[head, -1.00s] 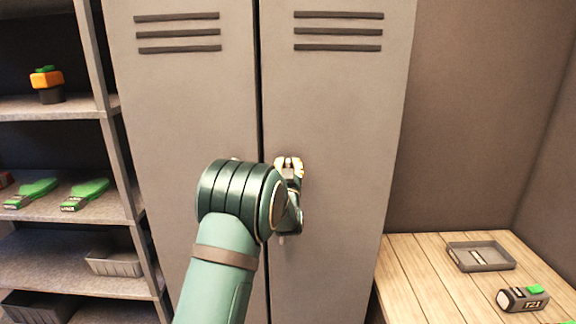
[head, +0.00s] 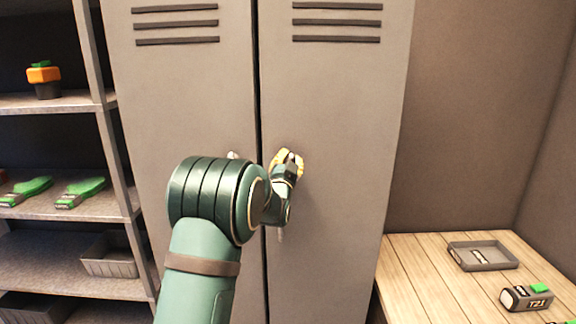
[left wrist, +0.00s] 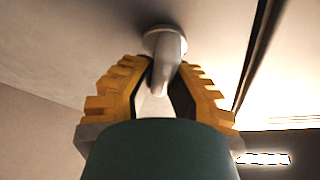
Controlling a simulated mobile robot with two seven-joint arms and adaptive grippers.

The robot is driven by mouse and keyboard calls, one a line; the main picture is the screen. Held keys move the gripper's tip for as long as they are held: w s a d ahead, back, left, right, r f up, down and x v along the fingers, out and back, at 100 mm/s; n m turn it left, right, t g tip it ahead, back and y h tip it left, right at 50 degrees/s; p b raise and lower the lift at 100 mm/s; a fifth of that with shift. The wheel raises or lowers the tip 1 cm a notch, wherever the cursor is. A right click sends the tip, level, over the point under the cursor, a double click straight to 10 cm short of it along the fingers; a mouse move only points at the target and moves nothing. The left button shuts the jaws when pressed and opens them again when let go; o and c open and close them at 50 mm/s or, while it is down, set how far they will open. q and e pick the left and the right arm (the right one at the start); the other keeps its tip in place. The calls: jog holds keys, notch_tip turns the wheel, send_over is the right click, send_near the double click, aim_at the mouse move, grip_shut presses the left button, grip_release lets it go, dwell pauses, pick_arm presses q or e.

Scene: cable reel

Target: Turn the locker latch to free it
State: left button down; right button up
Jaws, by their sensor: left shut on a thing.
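The grey locker (head: 330,100) has two tall doors with a dark seam between them. My left gripper (head: 288,160) is at the right door, just right of the seam, tilted. In the left wrist view the latch (left wrist: 165,50) is a pale grey handle on a round base against the door. The yellow fingers of my left gripper (left wrist: 160,90) are shut on the handle from both sides. In the head view the gripper hides most of the latch. My right gripper is not in view.
A shelf rack on the left holds green-handled brushes (head: 80,192), an orange-and-black item (head: 44,78) and a grey bin (head: 112,255). A small pale knob (head: 233,155) shows on the left door.

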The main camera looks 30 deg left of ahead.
pick_arm(q)
jog(key=m+h+b, duration=0.1)
jog(key=m, duration=0.2)
jog(key=m+h+b, duration=0.1)
jog(key=m+h, duration=0.1)
jog(key=m, duration=0.2)
jog(key=shift+w+d+f, duration=0.15)
jog(key=shift+d, duration=0.05)
jog(key=m, duration=0.2)
jog(key=m+g+h+b, duration=0.1)
jog(key=m, duration=0.1)
jog(key=m+g, duration=0.1)
jog(key=m, duration=0.1)
jog(key=shift+d+f+m+h, duration=0.1)
jog(key=shift+f+m+h, duration=0.2)
jog(key=shift+f, duration=0.05)
jog(key=shift+g, duration=0.3)
jog(key=c, duration=0.9)
grip_release()
jog(key=shift+w+f, duration=0.1)
jog(key=shift+c, duration=0.2)
jog(key=s+d, duration=0.2)
jog(key=s, duration=1)
